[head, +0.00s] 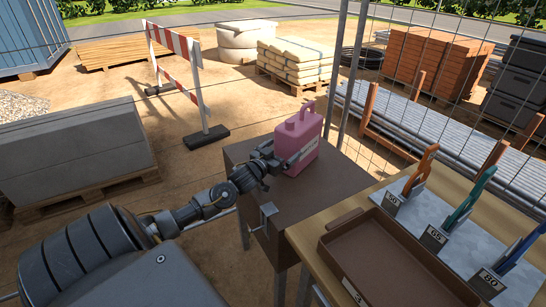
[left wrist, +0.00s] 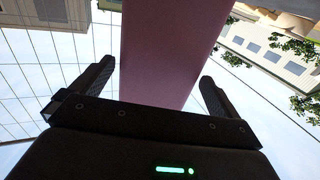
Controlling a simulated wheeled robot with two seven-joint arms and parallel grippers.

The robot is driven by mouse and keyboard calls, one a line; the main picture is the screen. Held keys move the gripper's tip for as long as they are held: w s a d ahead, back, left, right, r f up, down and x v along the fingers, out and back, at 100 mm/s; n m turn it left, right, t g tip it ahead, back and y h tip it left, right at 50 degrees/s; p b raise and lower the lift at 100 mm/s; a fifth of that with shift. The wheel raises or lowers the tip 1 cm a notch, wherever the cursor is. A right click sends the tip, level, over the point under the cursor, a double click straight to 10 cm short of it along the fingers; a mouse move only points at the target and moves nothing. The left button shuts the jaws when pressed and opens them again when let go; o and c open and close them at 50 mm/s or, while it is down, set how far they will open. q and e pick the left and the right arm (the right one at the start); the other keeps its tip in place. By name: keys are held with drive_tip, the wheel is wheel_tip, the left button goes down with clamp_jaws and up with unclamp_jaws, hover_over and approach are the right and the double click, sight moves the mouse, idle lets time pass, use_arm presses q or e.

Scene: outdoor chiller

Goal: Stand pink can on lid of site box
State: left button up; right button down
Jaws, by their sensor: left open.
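The pink can (head: 298,142), a jerrycan with a handle and a cap, stands upright on the lid of the brown site box (head: 265,192). My left gripper (head: 283,162) is at the can's left side, low down. In the left wrist view the can (left wrist: 170,50) rises between the two spread fingers of the left gripper (left wrist: 152,85), with a gap on each side. The gripper is open. My right gripper is not in view.
A wooden table with a brown tray (head: 340,248) and several tools in numbered holders (head: 434,238) stands right of the box. A wire mesh fence (head: 440,100) is behind. A striped barrier (head: 175,45) and concrete blocks (head: 75,150) stand to the left.

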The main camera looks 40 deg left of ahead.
use_arm(q)
drive_tip(key=s, duration=0.5)
drive_tip(key=shift+s+d, duration=0.3)
drive_tip(key=shift+s, duration=0.1)
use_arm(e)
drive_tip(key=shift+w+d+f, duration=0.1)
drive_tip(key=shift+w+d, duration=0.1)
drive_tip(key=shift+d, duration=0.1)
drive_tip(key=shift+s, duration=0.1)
